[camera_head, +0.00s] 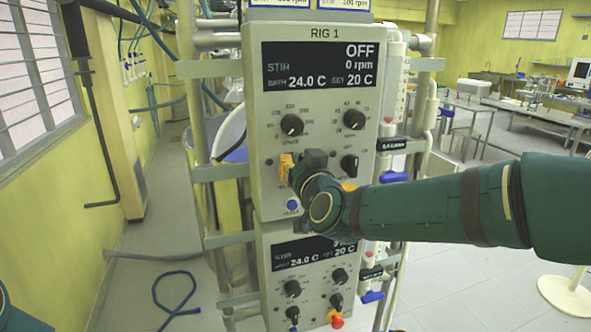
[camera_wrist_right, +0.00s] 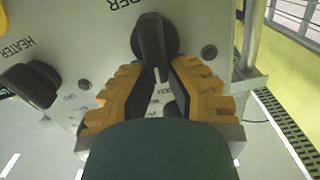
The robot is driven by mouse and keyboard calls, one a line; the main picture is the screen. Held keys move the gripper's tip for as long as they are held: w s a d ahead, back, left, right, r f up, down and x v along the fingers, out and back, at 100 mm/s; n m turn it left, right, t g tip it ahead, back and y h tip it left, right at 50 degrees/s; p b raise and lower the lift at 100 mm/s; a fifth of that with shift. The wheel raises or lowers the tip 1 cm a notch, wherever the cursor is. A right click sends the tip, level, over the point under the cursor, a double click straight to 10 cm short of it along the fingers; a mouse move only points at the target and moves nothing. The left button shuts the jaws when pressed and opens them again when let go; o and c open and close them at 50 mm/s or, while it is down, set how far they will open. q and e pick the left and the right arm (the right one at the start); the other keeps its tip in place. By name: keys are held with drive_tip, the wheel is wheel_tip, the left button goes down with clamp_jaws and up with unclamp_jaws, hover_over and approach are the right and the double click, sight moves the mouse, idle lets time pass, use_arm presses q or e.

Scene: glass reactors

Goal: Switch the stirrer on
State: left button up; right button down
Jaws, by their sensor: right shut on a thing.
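The RIG 1 control panel (camera_head: 262,125) faces me in the head view; its display (camera_head: 318,65) reads OFF, STIR 0 rpm, BATH 24.0 C and SET 20 C. My right gripper (camera_head: 287,167) is at the panel's lower left, with an orange finger showing. In the right wrist view its two orange fingers (camera_wrist_right: 157,78) are closed around the lower part of a black switch knob (camera_wrist_right: 153,38). The label above that knob is partly cut off. The gripper and wrist hide this knob in the head view. My left gripper is out of view.
Another black knob (camera_head: 349,165) is right of my gripper; the wrist view shows one marked HEATER (camera_wrist_right: 32,86). Two dials (camera_head: 291,124) sit above. A blue button (camera_head: 292,205) is just below. A second display (camera_head: 305,253) and more knobs are lower down.

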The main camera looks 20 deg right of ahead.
use_arm(q)
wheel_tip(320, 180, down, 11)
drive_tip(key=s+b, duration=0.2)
drive_tip(key=b, duration=0.7)
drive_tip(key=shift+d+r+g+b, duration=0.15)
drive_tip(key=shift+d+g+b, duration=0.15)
drive_tip(key=shift+b, duration=0.05)
use_arm(e)
drive_tip(key=m, duration=0.3)
drive_tip(key=d+f+m, duration=0.1)
drive_tip(key=m, duration=0.3)
drive_tip(key=f+m, duration=0.1)
drive_tip(key=m, duration=0.2)
drive_tip(key=shift+d, duration=0.3)
drive_tip(key=shift+r+m, duration=0.1)
drive_tip(key=shift+m, duration=0.2)
drive_tip(key=c, duration=1.1)
unclamp_jaws()
drive_tip(key=shift+c, duration=0.2)
drive_tip(key=shift+o, duration=1.1)
drive_tip(key=shift+w+a, duration=0.1)
drive_tip(key=shift+w, duration=0.2)
drive_tip(key=s, duration=1.2)
drive_tip(key=shift+d, duration=0.3)
